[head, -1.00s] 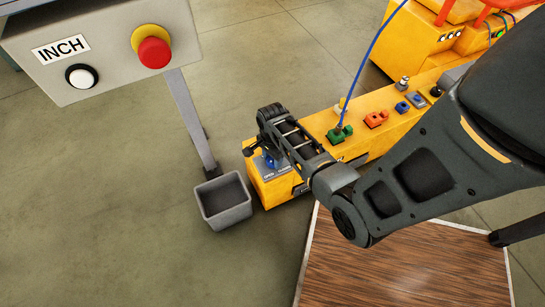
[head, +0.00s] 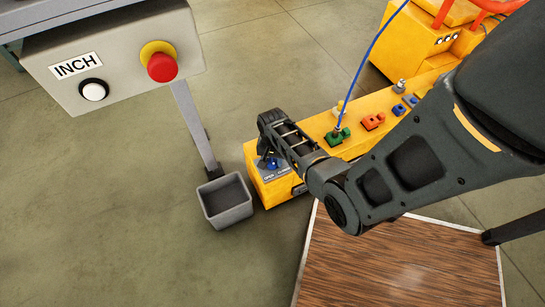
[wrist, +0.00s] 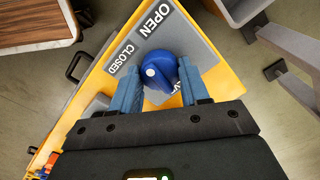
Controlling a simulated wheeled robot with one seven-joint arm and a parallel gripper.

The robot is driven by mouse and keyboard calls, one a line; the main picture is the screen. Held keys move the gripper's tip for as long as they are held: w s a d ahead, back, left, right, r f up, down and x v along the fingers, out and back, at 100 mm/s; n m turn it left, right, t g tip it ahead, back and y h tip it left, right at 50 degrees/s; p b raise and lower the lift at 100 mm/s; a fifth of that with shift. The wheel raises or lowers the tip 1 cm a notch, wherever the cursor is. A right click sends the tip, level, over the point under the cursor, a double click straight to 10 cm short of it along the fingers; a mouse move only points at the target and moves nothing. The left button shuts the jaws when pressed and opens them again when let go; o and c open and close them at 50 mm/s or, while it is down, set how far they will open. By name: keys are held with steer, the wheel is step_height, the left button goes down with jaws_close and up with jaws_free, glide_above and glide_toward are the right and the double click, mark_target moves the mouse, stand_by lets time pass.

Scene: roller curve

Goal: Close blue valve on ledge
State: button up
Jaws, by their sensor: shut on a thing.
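The blue valve (wrist: 160,72) is a round knob with a white dot on its left side in the wrist view. It sits on a grey plate (wrist: 190,45) with OPEN and CLOSED labels above and to the left of the knob. My gripper (wrist: 160,82) has its two blue-grey fingers on either side of the knob and is shut on it. In the head view the valve (head: 272,163) shows at the near end of the yellow ledge (head: 270,188), just below my gripper (head: 266,156), which partly hides it.
A grey open bin (head: 225,216) stands on the floor left of the ledge. A grey panel (head: 115,60) with red and white buttons hangs at the upper left. Green (head: 337,136) and orange (head: 372,122) fittings sit farther along the ledge. A wooden-topped surface (head: 400,265) lies in front.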

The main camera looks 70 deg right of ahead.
mark_target(272, 160)
steer(key=n+p, duration=0.1)
steer(key=n, duration=0.4)
steer(key=shift+a+n, duration=0.1)
steer(key=shift+n, duration=0.2)
steer(key=n, duration=0.5)
steer(key=shift+p, duration=0.35)
steer(key=shift+n, duration=0.3)
steer(key=o, duration=1.1)
steer(key=shift+c, duration=0.2)
steer(key=shift+r, duration=0.1)
step_height(272, 160, up, 8)
steer(key=p, duration=0.3)
steer(key=shift+f, duration=0.2)
